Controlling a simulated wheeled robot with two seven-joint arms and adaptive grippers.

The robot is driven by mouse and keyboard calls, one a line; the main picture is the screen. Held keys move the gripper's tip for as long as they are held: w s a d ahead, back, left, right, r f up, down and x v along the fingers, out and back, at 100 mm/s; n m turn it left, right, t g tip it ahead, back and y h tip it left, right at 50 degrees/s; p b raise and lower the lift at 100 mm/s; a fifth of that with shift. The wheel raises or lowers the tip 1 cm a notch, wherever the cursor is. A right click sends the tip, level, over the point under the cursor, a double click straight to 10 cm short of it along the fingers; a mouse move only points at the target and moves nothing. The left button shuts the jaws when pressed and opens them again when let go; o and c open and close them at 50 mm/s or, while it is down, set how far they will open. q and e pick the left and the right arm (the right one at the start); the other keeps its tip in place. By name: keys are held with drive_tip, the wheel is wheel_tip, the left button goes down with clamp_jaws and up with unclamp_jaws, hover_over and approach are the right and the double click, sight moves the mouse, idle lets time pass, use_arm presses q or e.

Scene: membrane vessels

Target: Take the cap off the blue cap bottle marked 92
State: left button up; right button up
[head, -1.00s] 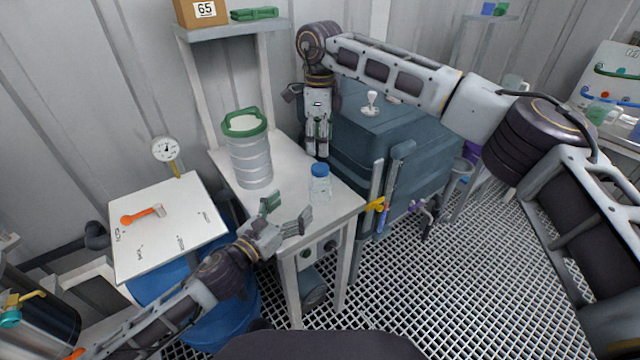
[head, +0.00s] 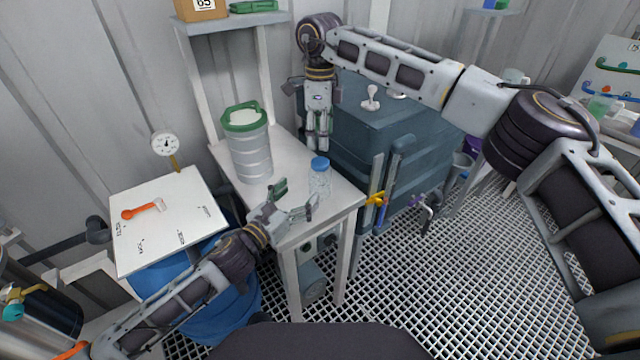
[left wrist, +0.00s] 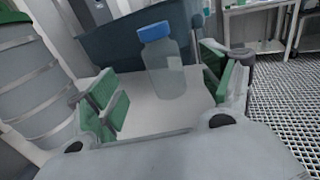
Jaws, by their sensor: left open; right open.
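The blue cap bottle is a clear bottle (head: 320,183) with a blue cap (head: 320,163), standing upright on the white table (head: 345,201). The cap is on it. In the left wrist view the bottle (left wrist: 164,75) stands ahead, between the open green-padded fingers. Its label is too small to read. My left gripper (head: 297,199) is open and empty, low at the table's front edge, just short of the bottle. My right gripper (head: 317,144) is open, pointing down behind and above the bottle, apart from the cap.
A ribbed canister (head: 250,150) with a green handle stands left of the bottle. A dark blue-grey tank (head: 400,125) stands close behind right. A white board (head: 185,240) with an orange tool (head: 140,212) lies at left. A shelf (head: 230,24) rises behind.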

sight(321, 173)
use_arm(q)
drive_tip(key=shift+x, duration=5.5)
clamp_jaws()
use_arm(e)
drive_tip(key=shift+s+f, duration=0.1)
drive_tip(key=shift+f, duration=0.25)
drive_tip(key=shift+s+a+f, duration=0.1)
drive_tip(key=shift+a, duration=0.15)
drive_tip(key=m, duration=0.6)
drive_tip(key=shift+r, duration=0.3)
drive_tip(key=m, duration=0.7)
drive_tip(key=shift+r, duration=0.15)
drive_tip(key=m, duration=0.7)
drive_tip(key=shift+w+d, duration=0.2)
drive_tip(key=m, duration=0.7)
